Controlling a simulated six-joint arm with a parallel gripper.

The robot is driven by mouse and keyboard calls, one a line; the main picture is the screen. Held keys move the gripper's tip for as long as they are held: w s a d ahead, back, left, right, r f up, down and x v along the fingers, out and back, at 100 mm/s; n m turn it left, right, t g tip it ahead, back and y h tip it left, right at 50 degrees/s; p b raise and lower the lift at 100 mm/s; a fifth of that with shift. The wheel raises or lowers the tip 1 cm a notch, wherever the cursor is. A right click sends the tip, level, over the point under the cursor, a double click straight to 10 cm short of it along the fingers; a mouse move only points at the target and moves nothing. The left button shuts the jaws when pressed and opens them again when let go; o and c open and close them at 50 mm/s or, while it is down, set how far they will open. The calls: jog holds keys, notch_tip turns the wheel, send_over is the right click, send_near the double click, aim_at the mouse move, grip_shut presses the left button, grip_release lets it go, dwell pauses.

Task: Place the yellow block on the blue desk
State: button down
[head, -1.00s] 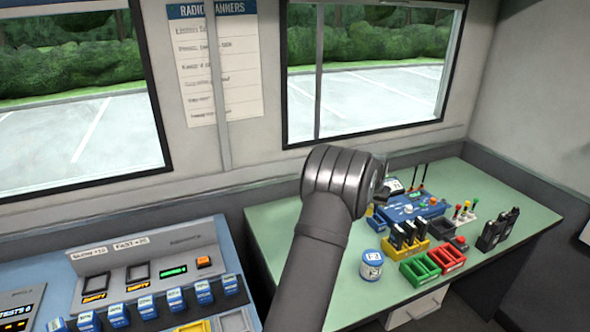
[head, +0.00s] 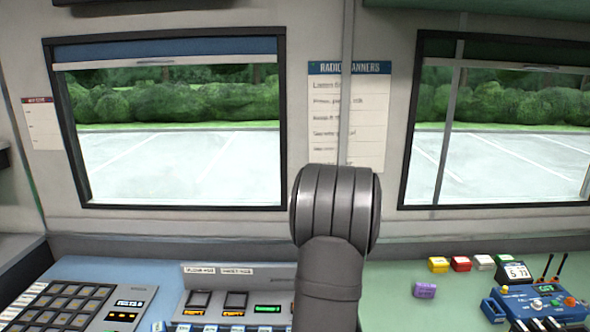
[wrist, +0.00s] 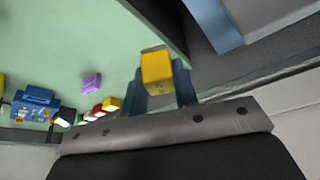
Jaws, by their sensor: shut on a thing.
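My gripper (wrist: 160,77) shows in the wrist view, its fingers shut on a yellow block (wrist: 156,70) with small dark marks on its face. The block is held above the gap beside the green desk (wrist: 60,30). The blue desk (head: 100,266) is at the lower left in the head view. A blue surface (wrist: 208,18) shows at the top in the wrist view. In the head view my arm's dark link hides the gripper and the held block.
Another yellow block (head: 438,264), a red block (head: 461,263), a white block (head: 484,262) and a purple block (head: 425,290) sit on the green desk, near a blue radio device (head: 545,303). A keypad panel (head: 75,305) and a console (head: 235,290) occupy the blue desk.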

aim_at(479, 322)
jog(key=s+a+n, duration=0.1)
jog(key=s+a, duration=0.1)
jog(key=a, duration=0.6)
jog(key=s+a, duration=0.2)
jog(key=a, duration=0.5)
jog(key=shift+s+a+r+n+y, duration=0.2)
jog(key=shift+s+a+n+y, duration=0.1)
jog(key=shift+s+a+n, duration=0.1)
jog(key=shift+d, duration=0.1)
